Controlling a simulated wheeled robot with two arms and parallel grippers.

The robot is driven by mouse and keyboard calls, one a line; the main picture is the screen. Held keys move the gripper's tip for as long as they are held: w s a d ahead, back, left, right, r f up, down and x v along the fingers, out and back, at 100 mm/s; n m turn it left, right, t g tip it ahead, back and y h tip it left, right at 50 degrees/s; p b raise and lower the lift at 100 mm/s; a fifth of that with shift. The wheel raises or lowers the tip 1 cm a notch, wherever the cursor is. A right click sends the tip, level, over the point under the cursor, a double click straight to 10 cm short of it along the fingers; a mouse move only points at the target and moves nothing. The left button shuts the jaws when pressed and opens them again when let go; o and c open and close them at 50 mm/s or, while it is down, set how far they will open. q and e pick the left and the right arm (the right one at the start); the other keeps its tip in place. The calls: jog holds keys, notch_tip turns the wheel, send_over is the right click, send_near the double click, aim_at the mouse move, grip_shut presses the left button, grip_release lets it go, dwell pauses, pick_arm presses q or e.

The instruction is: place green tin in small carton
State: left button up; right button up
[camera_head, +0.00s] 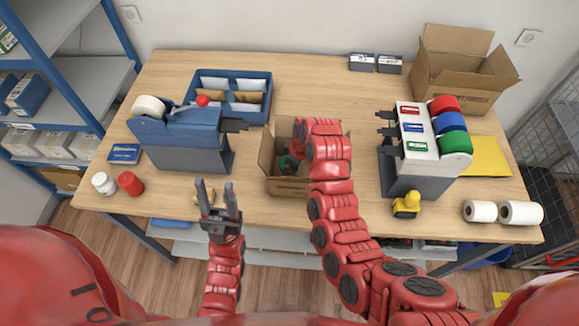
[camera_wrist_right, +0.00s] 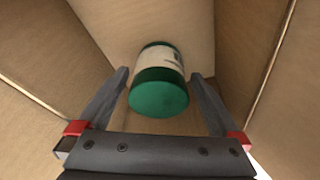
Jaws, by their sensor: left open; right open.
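The small carton (camera_head: 287,186) stands open at the middle of the counter. My right arm reaches into it from above, and its gripper is mostly hidden by the arm in the head view. In the right wrist view the green tin (camera_wrist_right: 158,92), with a pale label, lies on its side inside the carton (camera_wrist_right: 40,60). My right gripper (camera_wrist_right: 160,90) is open, its fingers spread on either side of the tin without clearly touching it. My left gripper (camera_head: 219,199) is open and empty at the front edge of the counter, left of the carton.
Label dispensers stand left (camera_head: 185,140) and right (camera_head: 425,150) of the carton. A blue tray (camera_head: 262,77) is behind it. A larger open carton (camera_head: 455,95) is at the back right. A yellow object (camera_head: 407,206), white rolls (camera_head: 520,213) and two jars (camera_head: 130,183) are near the front.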

aim_at(298, 169)
jog(key=shift+d+r, duration=0.1)
jog(key=shift+r, duration=0.25)
jog(key=shift+d+r+b, duration=0.1)
jog(key=shift+r+b, duration=0.4)
jog(key=shift+r, duration=0.1)
jog(key=p+v, duration=0.2)
jog(key=v, duration=0.1)
jog(key=shift+r, duration=0.1)
jog(key=p+v, duration=0.5)
jog(key=shift+s+d+r, duration=0.1)
jog(key=shift+s+r, duration=0.1)
jog(key=shift+r, duration=0.15)
jog(key=shift+d+r+p, duration=0.2)
jog(key=shift+r+p, duration=0.25)
jog(key=shift+p, duration=0.15)
